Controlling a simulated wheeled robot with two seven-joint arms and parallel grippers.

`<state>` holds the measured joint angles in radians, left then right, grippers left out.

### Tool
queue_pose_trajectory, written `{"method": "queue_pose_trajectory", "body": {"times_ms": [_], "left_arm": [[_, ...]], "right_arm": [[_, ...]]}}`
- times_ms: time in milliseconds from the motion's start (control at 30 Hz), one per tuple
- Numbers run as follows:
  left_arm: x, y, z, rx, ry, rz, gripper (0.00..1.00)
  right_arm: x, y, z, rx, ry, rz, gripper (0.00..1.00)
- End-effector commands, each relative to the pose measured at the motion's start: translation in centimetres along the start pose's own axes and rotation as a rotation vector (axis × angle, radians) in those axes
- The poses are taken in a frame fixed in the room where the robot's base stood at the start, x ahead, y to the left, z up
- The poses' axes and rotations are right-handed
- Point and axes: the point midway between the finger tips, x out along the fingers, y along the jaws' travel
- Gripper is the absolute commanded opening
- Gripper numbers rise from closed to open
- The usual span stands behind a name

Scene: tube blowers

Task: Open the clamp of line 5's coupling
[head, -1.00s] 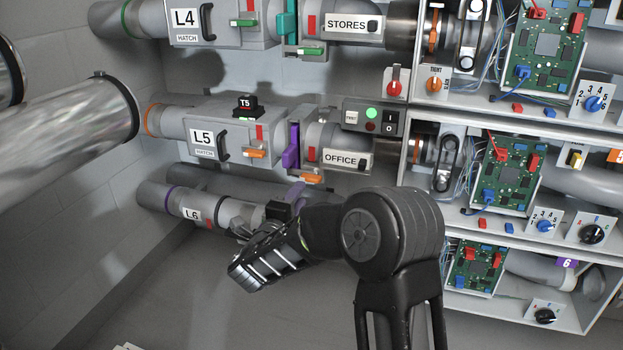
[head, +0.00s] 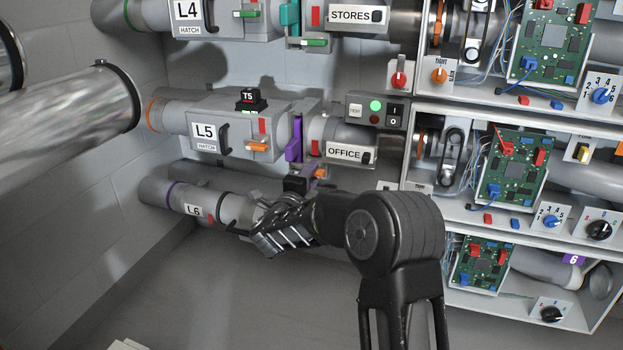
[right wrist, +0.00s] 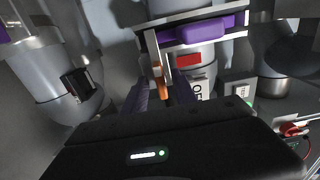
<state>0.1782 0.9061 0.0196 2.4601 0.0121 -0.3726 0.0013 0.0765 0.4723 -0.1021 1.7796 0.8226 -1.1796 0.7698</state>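Line 5's pipe carries the L5 hatch (head: 212,135) and, to its right, a coupling with a purple part (head: 294,139), a red mark and the OFFICE label (head: 344,152). An orange lever (head: 319,173) sits at the coupling's underside, partly hidden by my right arm. My right gripper (head: 296,185) is just below the coupling. In the right wrist view, its two dark fingers (right wrist: 156,96) are apart and point up towards the orange lever (right wrist: 158,78), with the purple part (right wrist: 205,31) above. I see no contact with the lever. My left gripper is out of view.
A black T5 block (head: 249,100) stands on the L5 hatch section, with another orange handle (head: 257,147) below right. The L6 pipe (head: 194,208) runs beneath, behind my arm. A button box (head: 374,111) and shelves of circuit boards (head: 515,165) stand to the right.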

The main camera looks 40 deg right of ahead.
Motion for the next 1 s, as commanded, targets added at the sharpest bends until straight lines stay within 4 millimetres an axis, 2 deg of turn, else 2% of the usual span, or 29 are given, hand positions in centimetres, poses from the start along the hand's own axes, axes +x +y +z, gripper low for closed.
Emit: {"method": "queue_pose_trajectory", "body": {"times_ms": [167,567,1000], "left_arm": [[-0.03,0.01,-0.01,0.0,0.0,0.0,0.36],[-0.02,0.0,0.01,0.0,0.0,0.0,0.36],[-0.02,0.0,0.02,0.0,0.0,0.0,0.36]], "right_arm": [[-0.01,-0.03,-0.02,0.0,0.0,0.0,0.34],[-0.03,-0.03,-0.03,0.0,0.001,0.0,0.01],[-0.04,0.0,-0.03,0.0,0.001,0.0,0.0]]}}
